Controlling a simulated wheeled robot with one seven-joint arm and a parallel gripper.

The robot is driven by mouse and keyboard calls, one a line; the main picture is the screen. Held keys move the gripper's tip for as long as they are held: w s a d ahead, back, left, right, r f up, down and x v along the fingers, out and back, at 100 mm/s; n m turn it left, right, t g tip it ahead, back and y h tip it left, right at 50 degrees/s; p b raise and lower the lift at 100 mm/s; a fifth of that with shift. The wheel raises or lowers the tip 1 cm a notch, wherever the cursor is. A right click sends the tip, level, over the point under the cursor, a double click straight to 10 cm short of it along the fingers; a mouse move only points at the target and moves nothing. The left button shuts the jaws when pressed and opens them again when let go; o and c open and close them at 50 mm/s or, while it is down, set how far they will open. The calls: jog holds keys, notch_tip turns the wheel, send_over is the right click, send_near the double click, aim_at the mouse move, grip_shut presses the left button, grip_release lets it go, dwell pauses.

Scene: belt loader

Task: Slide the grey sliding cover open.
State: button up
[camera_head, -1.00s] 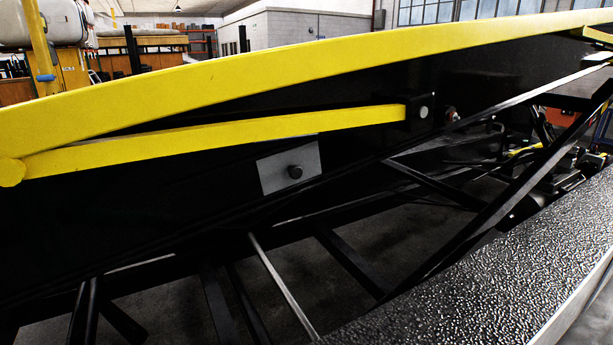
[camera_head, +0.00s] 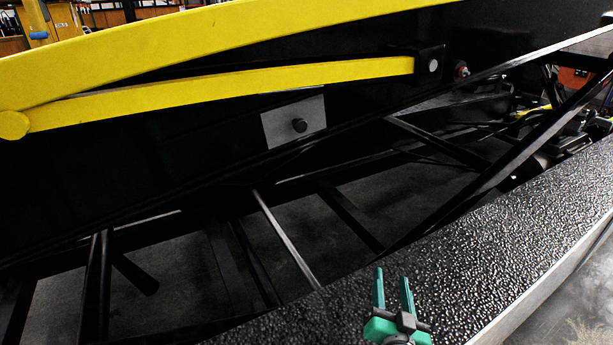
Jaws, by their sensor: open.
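The grey sliding cover (camera_head: 280,126) is a small flat plate on the black side panel of the loader, just left of the picture's middle. A dark round knob (camera_head: 299,125) sticks out from its right half. My gripper (camera_head: 393,284) shows at the bottom, with two green fingers pointing up and a gap between them. It is open and empty, in front of the textured black step, below and to the right of the cover and well apart from it. What lies behind the cover is hidden.
A yellow bar (camera_head: 230,92) runs just above the cover to a bracket (camera_head: 428,63) on its right. A larger yellow rail (camera_head: 200,45) lies above that. Black frame struts (camera_head: 350,215) cross below. The textured black step (camera_head: 480,235) fills the lower right.

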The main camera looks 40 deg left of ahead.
jog(key=w+a+r+n+g+y, duration=0.1)
jog(key=w+a+r+n+y, duration=0.1)
jog(key=a+r, duration=0.4)
jog(key=n+g+y, duration=0.5)
jog(key=n+g, duration=0.3)
jog(key=n, duration=0.1)
send_near(302, 127)
jog(key=x, duration=0.8)
